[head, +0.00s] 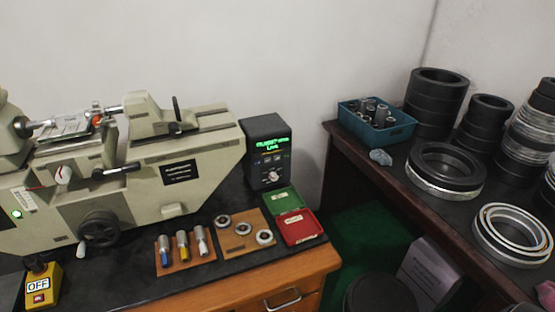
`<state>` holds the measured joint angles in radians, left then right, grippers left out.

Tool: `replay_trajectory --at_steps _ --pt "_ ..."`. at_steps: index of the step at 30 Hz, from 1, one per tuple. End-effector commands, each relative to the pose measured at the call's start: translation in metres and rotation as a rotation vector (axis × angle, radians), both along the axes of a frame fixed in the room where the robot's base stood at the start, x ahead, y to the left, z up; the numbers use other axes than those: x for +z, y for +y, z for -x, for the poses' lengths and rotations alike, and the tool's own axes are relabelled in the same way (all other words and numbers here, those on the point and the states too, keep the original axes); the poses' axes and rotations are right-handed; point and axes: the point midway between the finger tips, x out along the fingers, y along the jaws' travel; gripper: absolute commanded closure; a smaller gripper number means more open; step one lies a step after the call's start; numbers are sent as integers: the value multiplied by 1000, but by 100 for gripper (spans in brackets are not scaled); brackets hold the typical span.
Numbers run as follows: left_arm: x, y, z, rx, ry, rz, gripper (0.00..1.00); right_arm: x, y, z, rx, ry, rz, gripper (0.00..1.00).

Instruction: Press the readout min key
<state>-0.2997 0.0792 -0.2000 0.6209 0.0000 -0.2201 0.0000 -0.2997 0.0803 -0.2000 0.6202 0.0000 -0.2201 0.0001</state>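The readout (266,150) is a dark upright box at the back of the bench, right of the beige measuring machine. Its green lit display (271,144) shows text too small to read surely. Small keys (267,160) and a knob sit on its face below the display. I cannot tell which key is the min key. Neither of my grippers is in the head view.
The beige machine (180,145) fills the left of the bench. In front of the readout lie an open green and red case (298,226), a wooden board with rings (240,247) and three plug gauges (182,246). A dark shelf (405,175) at right holds black rings and a teal bin (397,132).

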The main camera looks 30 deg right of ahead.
Motion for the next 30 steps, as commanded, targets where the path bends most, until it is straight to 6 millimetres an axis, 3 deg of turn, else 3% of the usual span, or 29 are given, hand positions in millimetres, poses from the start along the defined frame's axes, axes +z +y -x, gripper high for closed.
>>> replay_trajectory --at_steps 1,4,30 --pt "0 0 0 0 0 0 58 0 0 0 0 0 0 77" --pt "0 0 0 0 0 0 58 0 0 0 0 0 0 100" --pt "0 1 1 0 1 0 58 0 0 0 0 1 0 100"
